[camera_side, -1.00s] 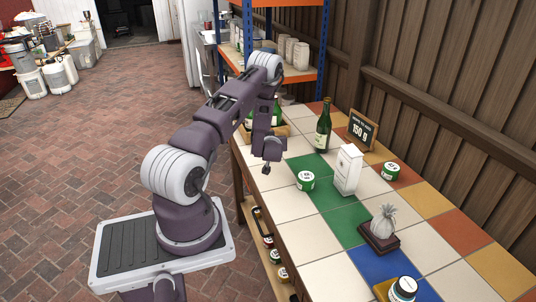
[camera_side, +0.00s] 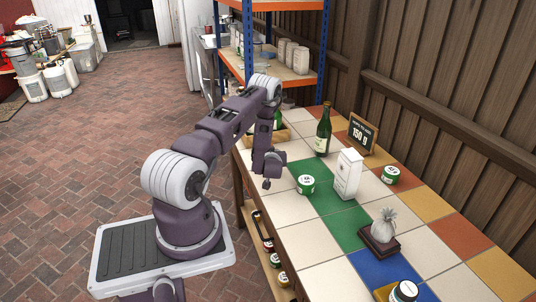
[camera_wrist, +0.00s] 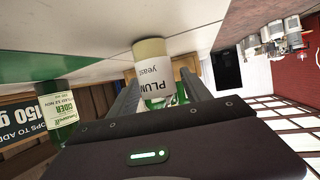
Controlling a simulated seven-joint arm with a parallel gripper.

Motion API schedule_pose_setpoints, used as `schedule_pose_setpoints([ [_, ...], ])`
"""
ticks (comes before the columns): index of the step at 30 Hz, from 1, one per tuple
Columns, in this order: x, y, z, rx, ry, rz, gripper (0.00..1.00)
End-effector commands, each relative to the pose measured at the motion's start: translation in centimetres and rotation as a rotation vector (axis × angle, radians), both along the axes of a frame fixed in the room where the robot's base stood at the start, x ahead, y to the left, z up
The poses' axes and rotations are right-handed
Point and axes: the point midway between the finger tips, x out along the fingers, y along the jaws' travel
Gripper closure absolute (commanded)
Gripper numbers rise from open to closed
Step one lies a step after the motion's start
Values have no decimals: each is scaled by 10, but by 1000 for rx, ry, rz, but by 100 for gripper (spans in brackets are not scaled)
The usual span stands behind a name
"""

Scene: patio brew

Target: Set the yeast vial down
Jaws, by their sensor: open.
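The yeast vial (camera_wrist: 165,75) shows in the wrist view, where the picture is upside down. It has a white label reading "PLUM yeast" and a cream-coloured end toward the table. It is between the two fingers of my gripper (camera_wrist: 160,84), which is open around it. The cream end is at or very close to a white tile; I cannot tell whether it touches. In the side view my gripper (camera_side: 267,184) is low at the table's near-left edge, and the vial cannot be made out there.
White tiles in front are bare.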

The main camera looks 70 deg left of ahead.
Motion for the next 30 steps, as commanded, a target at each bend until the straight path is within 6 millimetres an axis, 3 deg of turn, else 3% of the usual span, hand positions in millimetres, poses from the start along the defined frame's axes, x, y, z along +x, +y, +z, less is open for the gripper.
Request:
schedule_pose_setpoints([
  [5,-2,-11,7,-3,2,-2,44],
  [15,-21,-83,38,-2,3,-4,44],
  [22,-24,-108,51,-9,-5,-6,44],
  [26,17,-128,85,-112,-53,-60,44],
  [29,65,-176,135,-264,-82,-190,44],
  [30,80,-202,158,-324,-81,-259,44],
])
